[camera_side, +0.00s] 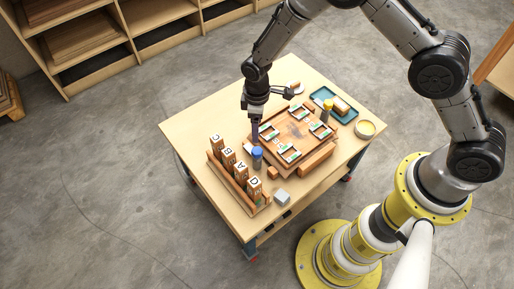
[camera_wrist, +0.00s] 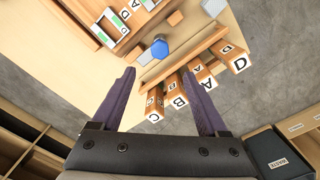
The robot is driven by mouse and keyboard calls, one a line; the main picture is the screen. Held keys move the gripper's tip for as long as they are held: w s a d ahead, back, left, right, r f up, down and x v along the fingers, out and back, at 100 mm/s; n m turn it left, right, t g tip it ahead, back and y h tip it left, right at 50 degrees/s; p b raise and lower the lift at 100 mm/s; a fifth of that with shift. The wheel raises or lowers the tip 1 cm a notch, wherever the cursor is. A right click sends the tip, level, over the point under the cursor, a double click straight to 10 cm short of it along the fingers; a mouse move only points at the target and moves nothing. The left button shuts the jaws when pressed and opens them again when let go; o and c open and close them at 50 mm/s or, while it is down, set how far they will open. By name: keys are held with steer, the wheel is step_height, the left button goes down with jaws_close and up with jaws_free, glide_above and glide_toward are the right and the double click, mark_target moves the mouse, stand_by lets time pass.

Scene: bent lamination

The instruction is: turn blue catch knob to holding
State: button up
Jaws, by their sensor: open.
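The blue catch knob (camera_side: 257,152) stands upright at the near left corner of the wooden fixture (camera_side: 262,167). In the wrist view the knob (camera_wrist: 160,48) is a blue hexagonal head, just beyond the fingertips and near the middle of the gap. My gripper (camera_side: 255,138) points down beside the knob, close to it on its far left side. In the wrist view my gripper (camera_wrist: 158,74) is open, its two purple fingers wide apart with nothing between them. I cannot tell from the knob's head which setting it is in.
A wooden rack of lettered blocks (camera_side: 229,160) stands left of the knob, close by. A grey block (camera_side: 282,197) lies at the near edge. The table's left corner is bare.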

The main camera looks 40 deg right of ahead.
mark_target(257, 150)
step_height(257, 150, down, 12)
steer(key=shift+f, duration=0.2)
stand_by(0.4)
jaws_close()
